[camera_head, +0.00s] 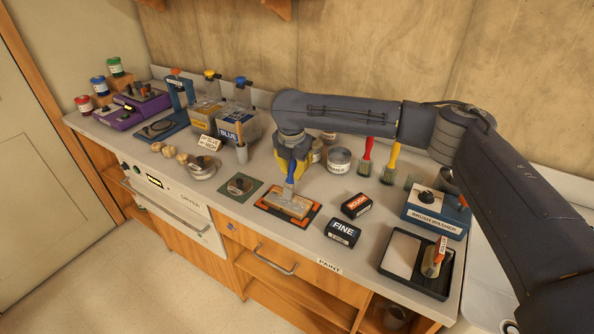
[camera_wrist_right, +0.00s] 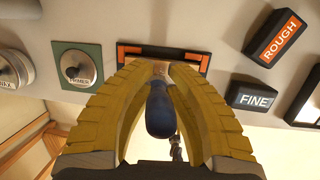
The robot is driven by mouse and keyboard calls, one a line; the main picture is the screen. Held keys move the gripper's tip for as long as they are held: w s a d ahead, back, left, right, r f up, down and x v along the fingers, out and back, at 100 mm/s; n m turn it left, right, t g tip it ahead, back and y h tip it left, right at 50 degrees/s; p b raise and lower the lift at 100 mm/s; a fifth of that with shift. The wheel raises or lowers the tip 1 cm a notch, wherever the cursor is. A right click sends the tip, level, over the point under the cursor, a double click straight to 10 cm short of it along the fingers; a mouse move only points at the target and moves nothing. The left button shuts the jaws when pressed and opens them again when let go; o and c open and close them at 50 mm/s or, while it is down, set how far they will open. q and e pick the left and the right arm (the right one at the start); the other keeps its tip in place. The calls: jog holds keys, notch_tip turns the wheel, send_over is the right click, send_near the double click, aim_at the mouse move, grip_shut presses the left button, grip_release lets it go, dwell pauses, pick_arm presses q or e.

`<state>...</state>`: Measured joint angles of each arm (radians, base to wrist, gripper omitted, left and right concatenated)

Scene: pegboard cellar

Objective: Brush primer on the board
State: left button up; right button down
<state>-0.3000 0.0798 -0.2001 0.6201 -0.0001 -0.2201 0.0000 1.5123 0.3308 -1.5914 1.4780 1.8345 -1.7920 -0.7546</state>
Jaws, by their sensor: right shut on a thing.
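My right gripper (camera_head: 291,170), with yellow fingers, is shut on a blue-handled brush (camera_head: 289,188). In the right wrist view the blue handle (camera_wrist_right: 160,112) lies between the fingers (camera_wrist_right: 162,66). The brush points down with its head at the wooden board (camera_head: 298,208); I cannot tell for sure whether the bristles touch it. The board lies in a black and orange frame (camera_head: 312,219). A green mat (camera_head: 252,186) left of it carries a round lid marked PRIMER (camera_wrist_right: 78,68). My left gripper is not in view.
ROUGH (camera_head: 356,205) and FINE (camera_head: 343,232) blocks lie right of the board. Red (camera_head: 366,157) and yellow (camera_head: 391,160) brushes stand behind. A BRUSHWASHER box (camera_head: 437,212) and a black tray (camera_head: 398,277) are at right. A metal bowl (camera_head: 203,170) is left.

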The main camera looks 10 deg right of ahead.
jog(key=shift+w+a, duration=1.75)
jog(key=shift+a, duration=0.55)
jog(key=shift+s+d, duration=3.85)
jog(key=shift+d, duration=1.2)
jog(key=w+a, duration=0.6)
jog(key=a, duration=0.2)
jog(key=shift+w+a, duration=0.15)
